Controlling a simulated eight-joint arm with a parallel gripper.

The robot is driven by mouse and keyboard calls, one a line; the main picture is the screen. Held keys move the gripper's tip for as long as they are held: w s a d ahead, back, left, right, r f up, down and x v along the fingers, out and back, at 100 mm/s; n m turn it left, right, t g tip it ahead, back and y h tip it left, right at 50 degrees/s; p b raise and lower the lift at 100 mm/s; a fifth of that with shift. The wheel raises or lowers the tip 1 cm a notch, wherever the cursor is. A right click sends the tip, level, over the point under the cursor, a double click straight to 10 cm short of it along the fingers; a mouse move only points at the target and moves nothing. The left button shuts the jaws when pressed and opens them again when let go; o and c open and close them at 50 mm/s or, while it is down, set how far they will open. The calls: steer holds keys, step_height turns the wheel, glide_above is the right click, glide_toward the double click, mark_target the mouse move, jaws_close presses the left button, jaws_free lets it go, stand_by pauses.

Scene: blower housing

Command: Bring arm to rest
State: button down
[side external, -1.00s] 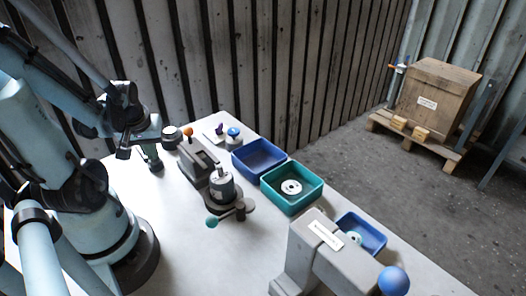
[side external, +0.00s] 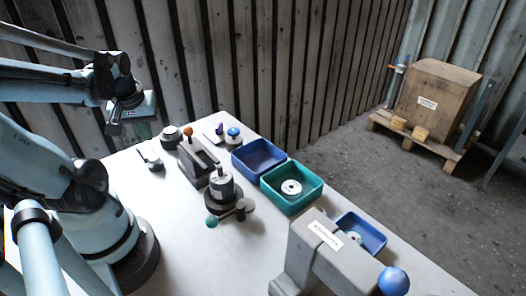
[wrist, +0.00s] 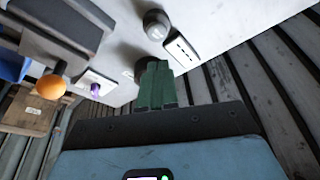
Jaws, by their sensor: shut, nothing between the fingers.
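My gripper (side external: 143,130) is raised above the far left end of the white table (side external: 165,240), clear of everything on it. Its green fingers (wrist: 156,66) are together and hold nothing in the wrist view. The blower housing (side external: 222,186), a grey cylinder on a dark base with a teal ball handle (side external: 212,221), stands mid-table, apart from my gripper.
A grey block fixture with an orange ball (side external: 188,132) stands near my gripper. A blue bin (side external: 258,170), a teal bin (side external: 317,196) and another blue bin (side external: 376,236) line the far edge. A grey press with a blue ball (side external: 393,280) stands at the front right.

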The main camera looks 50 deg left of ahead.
steer(key=shift+r, duration=0.6)
steer(key=w+d+m+t, duration=0.1)
steer(key=w, duration=0.2)
steer(key=w+d+r+m, duration=0.1)
steer(key=w+d, duration=0.1)
steer(key=w, duration=0.1)
steer(key=w+d+m+t, duration=0.1)
steer(key=w, duration=0.2)
steer(key=shift+d+r+m+t+y, duration=0.3)
steer(key=shift+d+r+m+y, duration=0.05)
steer(key=shift+d+m+y, duration=0.05)
steer(key=w+d+r+m+t+h, duration=0.1)
steer(key=d+m, duration=0.3)
steer(key=d, duration=0.4)
steer(key=w+d+r+m+t+h, duration=0.1)
steer(key=d+m, duration=0.3)
steer(key=d, duration=0.4)
steer(key=shift+w+t+h, duration=0.4)
steer(key=shift+w+h, duration=0.4)
steer(key=shift+h, duration=0.1)
steer(key=c, duration=1.8)
jaws_free()
